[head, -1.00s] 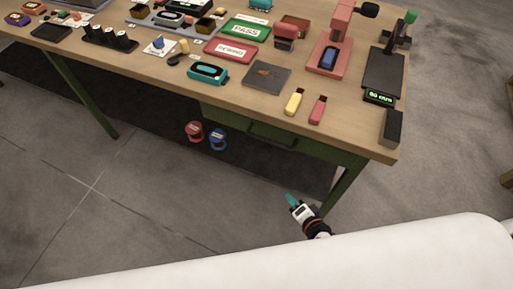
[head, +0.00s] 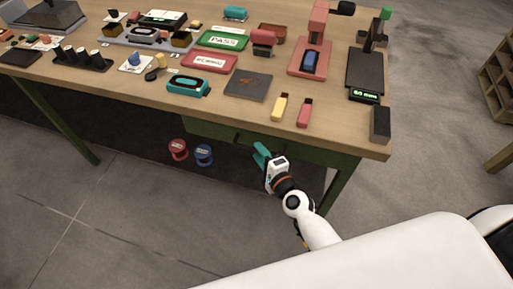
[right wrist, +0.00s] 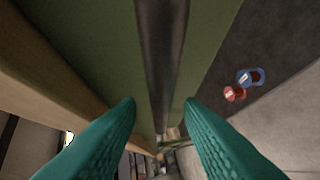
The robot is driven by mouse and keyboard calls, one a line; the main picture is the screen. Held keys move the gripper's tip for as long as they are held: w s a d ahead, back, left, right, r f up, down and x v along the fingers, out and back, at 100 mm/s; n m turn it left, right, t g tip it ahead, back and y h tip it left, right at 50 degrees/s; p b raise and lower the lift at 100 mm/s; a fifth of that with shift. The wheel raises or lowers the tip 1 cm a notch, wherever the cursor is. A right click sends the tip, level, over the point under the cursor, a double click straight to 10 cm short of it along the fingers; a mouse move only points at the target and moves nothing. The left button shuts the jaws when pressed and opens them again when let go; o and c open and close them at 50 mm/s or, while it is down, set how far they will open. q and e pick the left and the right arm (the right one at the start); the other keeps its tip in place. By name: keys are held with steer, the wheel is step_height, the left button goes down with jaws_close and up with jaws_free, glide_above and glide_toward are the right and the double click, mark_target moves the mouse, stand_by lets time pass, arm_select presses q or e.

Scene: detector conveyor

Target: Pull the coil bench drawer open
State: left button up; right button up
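The green drawer (head: 208,129) is under the right part of the wooden bench and looks closed. Its dark bar handle (right wrist: 162,60) runs down the middle of the right wrist view, in front of the green drawer front (right wrist: 85,35). My right gripper (head: 262,152) has teal fingers and is at the drawer front, hiding much of the handle in the head view. In the right wrist view the gripper (right wrist: 160,103) is open, with the handle lying between its parted fingers. I cannot tell whether either finger touches it. My left gripper is not in view.
The bench top (head: 225,110) carries trays, a red press (head: 311,60), a scale (head: 365,90) and a black block (head: 380,124) near its right edge. A green leg (head: 338,185) stands close to my right arm. Red (head: 178,150) and blue (head: 204,155) spools are below the bench.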

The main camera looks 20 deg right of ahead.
steer(key=shift+x, duration=1.25)
jaws_close()
